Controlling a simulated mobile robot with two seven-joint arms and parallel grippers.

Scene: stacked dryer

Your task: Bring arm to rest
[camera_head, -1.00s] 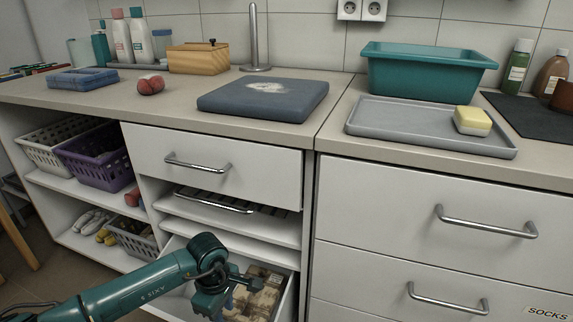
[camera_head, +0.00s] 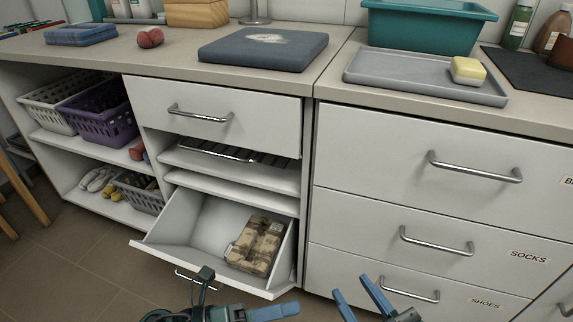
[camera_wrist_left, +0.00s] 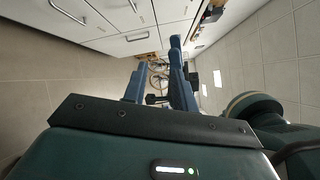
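My left gripper (camera_head: 272,312) is at the bottom edge of the head view, in front of the open lower drawer, with only part of it visible. In the left wrist view its two blue fingers (camera_wrist_left: 158,62) stand apart with nothing held between them. My right gripper (camera_head: 352,285) shows at the bottom, right of the drawer, its two blue fingers spread and empty. Both grippers appear clear of the furniture.
The open drawer (camera_head: 172,230) juts out, holding a brown patterned package (camera_head: 258,243). Closed drawers with metal handles (camera_head: 437,245) are to the right. Shelves with baskets (camera_head: 100,118) are at left. Floor (camera_head: 75,265) at lower left is free.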

